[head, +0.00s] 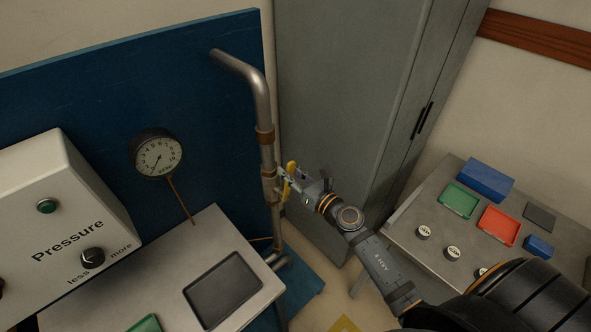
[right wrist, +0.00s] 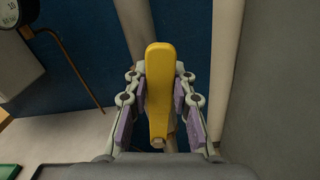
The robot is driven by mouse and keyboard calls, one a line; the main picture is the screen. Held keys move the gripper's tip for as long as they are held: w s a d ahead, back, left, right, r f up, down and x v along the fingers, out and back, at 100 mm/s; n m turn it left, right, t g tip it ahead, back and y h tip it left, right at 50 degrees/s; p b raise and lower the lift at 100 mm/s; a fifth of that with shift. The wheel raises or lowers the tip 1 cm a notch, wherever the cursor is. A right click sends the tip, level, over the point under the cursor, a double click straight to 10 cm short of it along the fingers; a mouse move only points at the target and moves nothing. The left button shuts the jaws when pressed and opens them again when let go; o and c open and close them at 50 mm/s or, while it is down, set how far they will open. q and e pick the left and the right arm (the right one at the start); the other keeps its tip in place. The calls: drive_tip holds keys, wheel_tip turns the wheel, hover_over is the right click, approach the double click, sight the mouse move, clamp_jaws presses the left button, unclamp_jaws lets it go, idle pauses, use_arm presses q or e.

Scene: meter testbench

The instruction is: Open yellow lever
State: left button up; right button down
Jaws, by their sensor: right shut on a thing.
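The yellow lever (head: 289,174) is on the metal pipe (head: 263,105) in front of the blue panel. In the right wrist view the lever (right wrist: 159,85) stands upright, roughly in line with the pipe behind it. My right gripper (head: 290,181) is at the lever, its arm coming from the lower right. In the right wrist view its two fingers (right wrist: 159,100) are on either side of the lever, shut on it. The fingers hide part of the lever in the head view. My left gripper is not in view.
A pressure gauge (head: 157,155) is on the blue panel (head: 200,100) left of the pipe. A white Pressure box (head: 50,190) with a knob stands at the left. A grey cabinet (head: 340,90) rises close behind my right gripper. A console (head: 440,215) with coloured trays is at the right.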

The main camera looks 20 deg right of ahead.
drive_tip(key=shift+s+a+r+n, duration=0.1)
drive_tip(key=shift+s+a+n, duration=0.1)
drive_tip(key=shift+a+n, duration=0.35)
drive_tip(key=shift+s+a+n, duration=0.15)
drive_tip(key=shift+a+n, duration=0.25)
drive_tip(key=shift+n, duration=0.25)
drive_tip(key=c, duration=1.1)
unclamp_jaws()
drive_tip(key=shift+a, duration=0.1)
drive_tip(key=shift+s, duration=0.2)
drive_tip(key=v, duration=0.7)
drive_tip(key=shift+s, duration=0.1)
